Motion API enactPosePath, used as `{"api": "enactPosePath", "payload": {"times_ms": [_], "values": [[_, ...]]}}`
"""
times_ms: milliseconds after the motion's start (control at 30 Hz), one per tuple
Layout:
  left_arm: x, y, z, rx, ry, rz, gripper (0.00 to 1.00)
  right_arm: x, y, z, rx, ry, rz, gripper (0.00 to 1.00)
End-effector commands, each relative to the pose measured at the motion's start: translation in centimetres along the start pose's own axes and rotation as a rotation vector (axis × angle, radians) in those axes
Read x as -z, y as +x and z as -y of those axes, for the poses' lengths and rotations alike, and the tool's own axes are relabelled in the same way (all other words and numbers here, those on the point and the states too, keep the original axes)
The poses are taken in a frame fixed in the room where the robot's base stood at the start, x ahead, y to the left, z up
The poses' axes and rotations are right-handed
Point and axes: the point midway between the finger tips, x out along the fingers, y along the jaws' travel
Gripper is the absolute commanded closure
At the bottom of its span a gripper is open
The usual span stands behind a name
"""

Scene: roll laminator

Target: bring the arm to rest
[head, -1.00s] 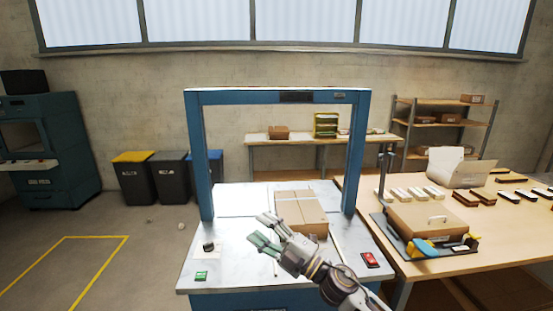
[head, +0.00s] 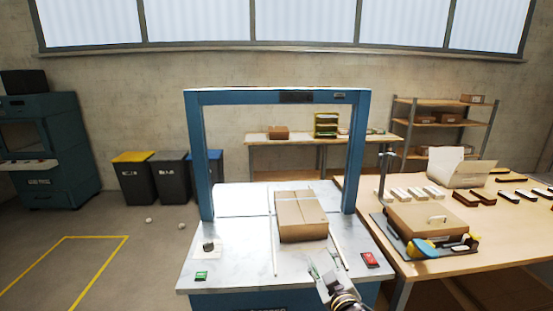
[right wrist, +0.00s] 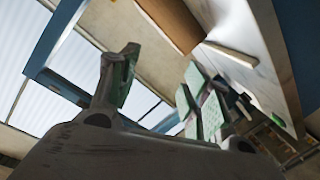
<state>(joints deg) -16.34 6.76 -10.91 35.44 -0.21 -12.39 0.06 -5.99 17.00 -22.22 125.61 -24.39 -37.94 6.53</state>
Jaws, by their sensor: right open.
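My right gripper (head: 324,272) is at the front edge of the machine's white top, in front of the carton and apart from it. Its green-padded fingers are open and empty; in the right wrist view the open fingers (right wrist: 160,88) show nothing between them. The brown carton (head: 301,217) with a pale band across it sits on the machine table (head: 235,245), under the blue arch (head: 277,97). The carton's underside corner (right wrist: 172,22) seems to show in the right wrist view. My left gripper is not in view.
A green button (head: 201,275) and a red switch (head: 370,259) sit at the table's front corners. A wooden bench (head: 420,268) stands at the right with a carton on a dark stand (head: 426,224) and several small items. Bins (head: 135,178) stand at the back left.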

Motion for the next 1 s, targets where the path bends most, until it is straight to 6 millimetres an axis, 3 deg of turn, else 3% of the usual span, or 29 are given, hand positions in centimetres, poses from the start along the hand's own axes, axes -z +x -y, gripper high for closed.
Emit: {"api": "enactPosePath", "payload": {"times_ms": [367, 600, 800, 1000], "values": [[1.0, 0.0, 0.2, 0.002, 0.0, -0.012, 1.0, -10.3, -6.0, 1.1, 0.056, 0.18, 0.414, 0.52], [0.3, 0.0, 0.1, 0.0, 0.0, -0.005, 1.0, -15.7, -11.8, 2.6, 0.125, 0.273, 0.673, 0.52], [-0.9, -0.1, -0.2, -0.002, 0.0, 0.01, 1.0, -18.7, -16.6, 3.9, 0.188, 0.332, 0.853, 0.52], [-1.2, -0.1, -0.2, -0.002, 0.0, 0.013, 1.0, -20.1, -19.7, 4.7, 0.229, 0.363, 0.956, 0.52]]}}
